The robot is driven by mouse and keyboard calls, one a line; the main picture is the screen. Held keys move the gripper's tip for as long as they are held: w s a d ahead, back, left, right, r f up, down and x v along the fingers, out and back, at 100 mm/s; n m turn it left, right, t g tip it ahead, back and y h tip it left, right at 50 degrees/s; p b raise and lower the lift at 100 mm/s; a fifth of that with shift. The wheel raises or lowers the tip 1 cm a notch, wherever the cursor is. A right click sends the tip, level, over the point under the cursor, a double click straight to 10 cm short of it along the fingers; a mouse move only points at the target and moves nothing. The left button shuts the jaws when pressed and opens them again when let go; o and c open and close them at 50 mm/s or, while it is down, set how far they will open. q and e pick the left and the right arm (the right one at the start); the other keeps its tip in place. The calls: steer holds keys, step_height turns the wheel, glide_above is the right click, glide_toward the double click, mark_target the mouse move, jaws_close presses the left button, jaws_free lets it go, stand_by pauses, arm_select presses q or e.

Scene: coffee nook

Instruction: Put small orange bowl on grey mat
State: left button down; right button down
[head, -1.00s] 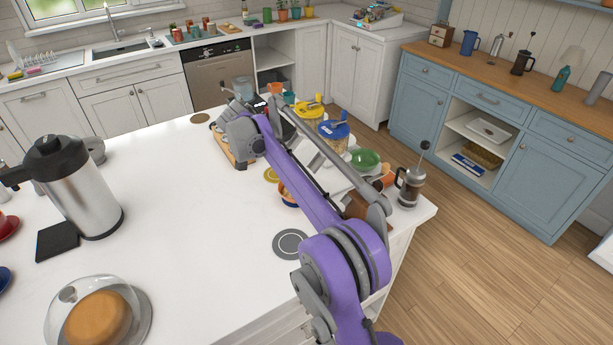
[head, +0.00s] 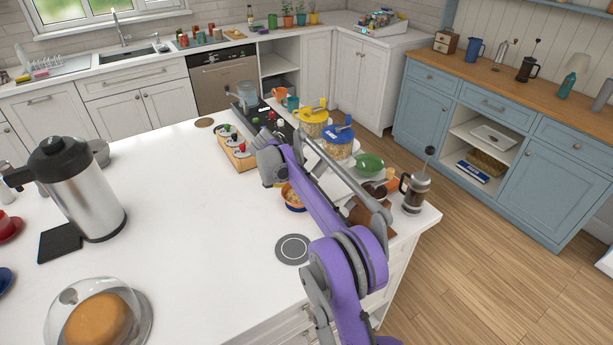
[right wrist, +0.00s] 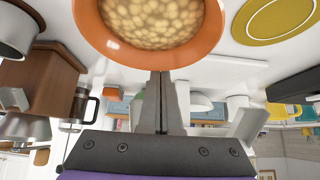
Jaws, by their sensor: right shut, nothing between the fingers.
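The small orange bowl (head: 291,198) sits on the white counter beside my right forearm, with some blue showing on its outside in the head view. In the right wrist view the orange bowl (right wrist: 205,38) fills the top and holds pale, rounded pieces. My right gripper (right wrist: 160,75) is shut and empty, its fingertips meeting the bowl's near rim in the picture; I cannot tell if they touch. The round grey mat (head: 293,249) lies bare on the counter, nearer than the bowl. My left gripper is out of view.
A wooden tray (head: 238,158), lidded jars (head: 338,143), a green bowl (head: 369,164) and a French press (head: 415,190) crowd the far right side. The middle of the counter (head: 190,220) is clear.

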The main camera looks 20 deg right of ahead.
steer(key=shift+s+a+r, duration=0.1)
steer(key=shift+s+a, duration=0.1)
steer(key=shift+a, duration=0.9)
